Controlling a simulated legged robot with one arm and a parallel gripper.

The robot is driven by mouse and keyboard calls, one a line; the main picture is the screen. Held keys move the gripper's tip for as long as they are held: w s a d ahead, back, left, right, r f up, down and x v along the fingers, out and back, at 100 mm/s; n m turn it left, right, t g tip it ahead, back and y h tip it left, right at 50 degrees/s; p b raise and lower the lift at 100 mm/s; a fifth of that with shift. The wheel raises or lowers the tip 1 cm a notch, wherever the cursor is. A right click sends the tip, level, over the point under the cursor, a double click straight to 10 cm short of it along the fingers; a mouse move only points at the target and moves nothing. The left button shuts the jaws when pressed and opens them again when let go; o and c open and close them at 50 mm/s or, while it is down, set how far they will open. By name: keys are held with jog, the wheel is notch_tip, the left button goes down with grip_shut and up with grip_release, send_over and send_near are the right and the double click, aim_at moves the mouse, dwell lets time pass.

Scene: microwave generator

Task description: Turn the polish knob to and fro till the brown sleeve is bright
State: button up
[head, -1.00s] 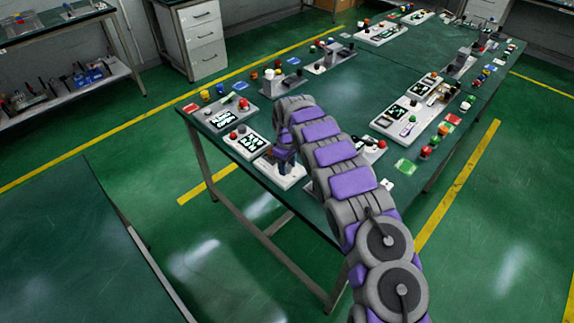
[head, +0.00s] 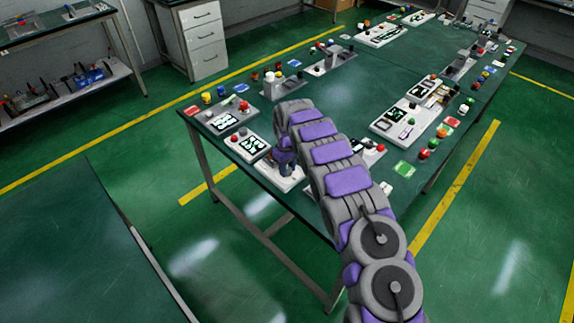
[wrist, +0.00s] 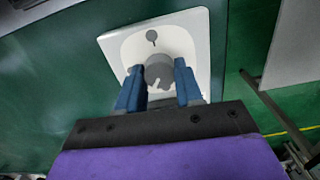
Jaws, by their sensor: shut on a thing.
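A round grey knob (wrist: 158,76) with a pale pointer mark sits on a white plate (wrist: 112,45). My gripper (wrist: 158,68) has its two blue fingers on either side of the knob, shut on it. In the head view my gripper (head: 286,166) is down at the white plate (head: 292,183) at the near left corner of the green table. My arm hides part of that plate. I cannot make out a brown sleeve for certain in either view.
More panels (head: 398,118) line the right side of the green table (head: 345,95). The table's near edge is close to the plate. Another green table (head: 70,240) stands at the lower left.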

jog(key=m+p, duration=0.3)
jog(key=m, duration=0.2)
jog(key=shift+m, duration=0.3)
jog(key=m+p, duration=0.2)
jog(key=m, duration=0.2)
jog(key=shift+m, duration=0.3)
jog(key=o, duration=1)
jog(key=shift+o, duration=0.2)
notch_tip(320, 180, up, 17)
jog(key=p, duration=0.2)
jog(key=shift+a, duration=0.15)
